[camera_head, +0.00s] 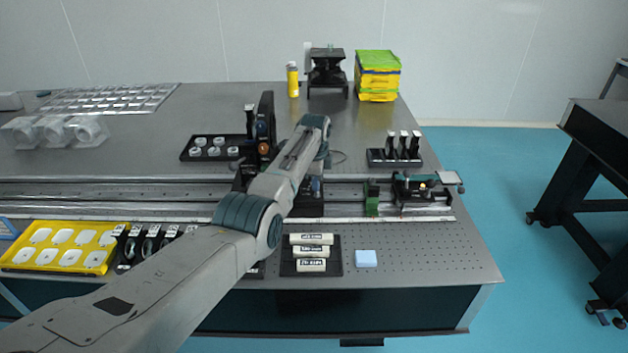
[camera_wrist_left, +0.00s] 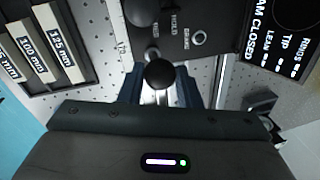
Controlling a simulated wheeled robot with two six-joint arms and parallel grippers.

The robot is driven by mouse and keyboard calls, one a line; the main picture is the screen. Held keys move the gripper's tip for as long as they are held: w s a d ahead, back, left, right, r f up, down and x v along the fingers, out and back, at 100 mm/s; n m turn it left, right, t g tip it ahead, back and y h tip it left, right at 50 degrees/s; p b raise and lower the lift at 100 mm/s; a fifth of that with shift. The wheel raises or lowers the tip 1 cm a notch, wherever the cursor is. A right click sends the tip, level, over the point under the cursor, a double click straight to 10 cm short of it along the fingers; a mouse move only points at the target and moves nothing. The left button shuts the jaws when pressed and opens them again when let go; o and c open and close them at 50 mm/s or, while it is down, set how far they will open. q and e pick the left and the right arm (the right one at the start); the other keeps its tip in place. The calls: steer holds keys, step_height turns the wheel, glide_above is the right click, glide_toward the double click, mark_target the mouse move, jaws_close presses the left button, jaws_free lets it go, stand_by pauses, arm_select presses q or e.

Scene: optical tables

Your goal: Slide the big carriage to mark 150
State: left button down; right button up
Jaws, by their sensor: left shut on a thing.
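The big carriage (camera_head: 308,207) is a dark block on the long rail, near the middle of the table and partly hidden by my left arm in the head view. In the left wrist view its dark top plate (camera_wrist_left: 185,15) carries the word HOLD and a round black knob (camera_wrist_left: 159,74). My left gripper (camera_wrist_left: 158,88) has its blue fingers on either side of this knob and is shut on it. The gripper also shows in the head view (camera_head: 316,188), low over the rail. A scale number that looks like 175 (camera_wrist_left: 122,47) shows beside the carriage. My right gripper is out of view.
A green block (camera_head: 372,197) and a fixture (camera_head: 424,187) stand farther right on the rail. A yellow tray (camera_head: 62,246) is at front left. A black post holder (camera_head: 395,158) stands behind.

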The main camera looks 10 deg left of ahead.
arm_select(q)
steer(key=shift+w+r, duration=0.1)
steer(key=shift+r, duration=0.1)
steer(key=c, duration=1.1)
jaws_free()
steer(key=shift+o, duration=0.2)
step_height(320, 180, up, 10)
steer(key=s+b, duration=0.1)
steer(key=s, duration=0.1)
steer(key=shift+s+r+b, duration=0.15)
steer(key=shift+r+b, duration=0.1)
steer(key=shift+b, duration=0.05)
steer(key=shift+d, duration=0.1)
